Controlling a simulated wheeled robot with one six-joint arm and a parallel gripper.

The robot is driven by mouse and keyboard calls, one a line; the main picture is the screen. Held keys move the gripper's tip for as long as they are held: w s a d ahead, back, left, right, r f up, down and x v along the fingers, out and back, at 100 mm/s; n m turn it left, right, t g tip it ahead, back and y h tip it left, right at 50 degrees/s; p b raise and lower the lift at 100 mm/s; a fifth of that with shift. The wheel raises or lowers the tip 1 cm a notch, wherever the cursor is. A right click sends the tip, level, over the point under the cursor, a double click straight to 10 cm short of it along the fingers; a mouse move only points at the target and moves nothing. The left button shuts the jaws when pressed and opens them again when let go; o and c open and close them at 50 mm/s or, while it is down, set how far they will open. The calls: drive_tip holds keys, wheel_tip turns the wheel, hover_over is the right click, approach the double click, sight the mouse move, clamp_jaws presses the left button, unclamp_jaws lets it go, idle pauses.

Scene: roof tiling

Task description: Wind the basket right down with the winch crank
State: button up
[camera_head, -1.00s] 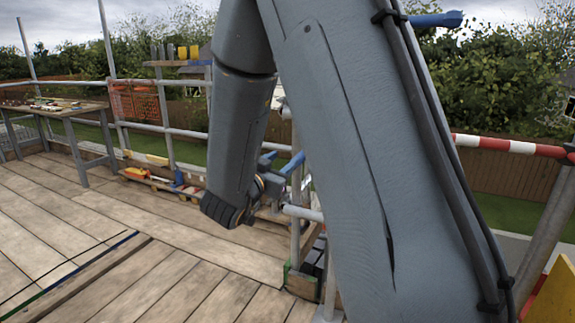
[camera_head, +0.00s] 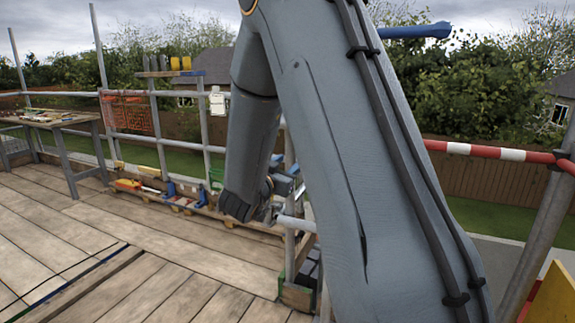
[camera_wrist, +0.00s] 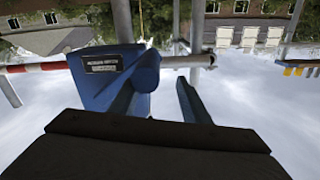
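A blue winch housing (camera_wrist: 103,78) with a dark label plate fills the left middle of the wrist view, which is upside down. A rounded blue part (camera_wrist: 146,72) juts from its side. My gripper (camera_wrist: 158,92) has two dark blue fingers well apart, with sky between them; the left finger lies close to the housing. I cannot tell whether they touch. In the head view my gripper (camera_head: 284,176) is partly behind my arm near a scaffold post. The crank grip cannot be made out, and no basket is clearly visible. A blue bar (camera_head: 415,31) sticks out behind my arm.
A wooden box with dark blocks (camera_head: 303,284) stands at the post's foot. A red-and-white rail (camera_head: 495,153) runs at right.

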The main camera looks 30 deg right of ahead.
drive_tip(key=c, duration=0.9)
drive_tip(key=shift+a, duration=0.1)
clamp_jaws()
drive_tip(key=shift+c, duration=0.5)
unclamp_jaws()
drive_tip(key=o, duration=1)
